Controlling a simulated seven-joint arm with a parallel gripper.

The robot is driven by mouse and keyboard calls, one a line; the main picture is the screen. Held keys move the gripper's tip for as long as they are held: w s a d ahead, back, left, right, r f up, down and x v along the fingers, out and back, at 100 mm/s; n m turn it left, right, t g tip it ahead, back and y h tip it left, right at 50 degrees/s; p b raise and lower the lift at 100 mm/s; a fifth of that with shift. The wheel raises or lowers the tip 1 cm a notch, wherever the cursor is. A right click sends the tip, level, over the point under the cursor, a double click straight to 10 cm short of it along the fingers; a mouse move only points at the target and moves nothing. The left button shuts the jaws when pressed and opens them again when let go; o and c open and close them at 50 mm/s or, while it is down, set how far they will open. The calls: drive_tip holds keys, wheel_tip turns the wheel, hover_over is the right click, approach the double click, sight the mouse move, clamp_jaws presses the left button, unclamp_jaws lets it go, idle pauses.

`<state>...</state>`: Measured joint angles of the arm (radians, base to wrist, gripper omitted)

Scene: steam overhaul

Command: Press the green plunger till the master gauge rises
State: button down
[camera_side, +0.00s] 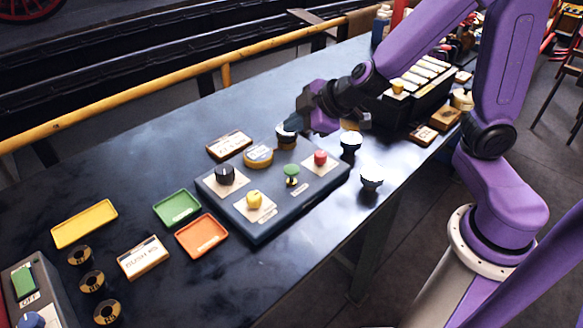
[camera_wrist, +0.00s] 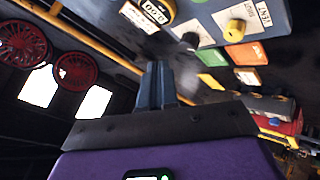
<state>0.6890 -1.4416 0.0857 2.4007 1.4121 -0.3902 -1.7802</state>
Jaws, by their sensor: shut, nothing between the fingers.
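The green plunger (camera_side: 291,171) stands upright on the dark control panel (camera_side: 262,228), between the yellow knob and the red button. I cannot make it out in the wrist view. A round yellow-rimmed dial (camera_side: 258,156) sits at the panel's back edge and also shows in the wrist view (camera_wrist: 158,11). A similar round item (camera_side: 286,137) is beside it, partly hidden. I cannot read either face or tell which is the master gauge. My gripper (camera_side: 291,124) is shut and empty, above and behind the plunger, apart from it. Its closed fingers show in the wrist view (camera_wrist: 155,82).
The panel also carries a black knob (camera_side: 225,174), a yellow knob (camera_side: 254,200) and a red button (camera_side: 320,158). Green (camera_side: 177,207) and orange (camera_side: 203,235) trays lie left. A yellow rail (camera_side: 150,88) runs behind.

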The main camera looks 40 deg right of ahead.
sight(291, 168)
drive_tip(key=shift+f, duration=0.15)
drive_tip(key=shift+f, duration=4.25)
drive_tip(key=shift+f, duration=0.1)
drive_tip(key=shift+f, duration=0.35)
drive_tip(key=shift+d+f, duration=0.1)
drive_tip(key=shift+f, duration=1.25)
idle(0.4)
drive_tip(key=shift+r, duration=1.75)
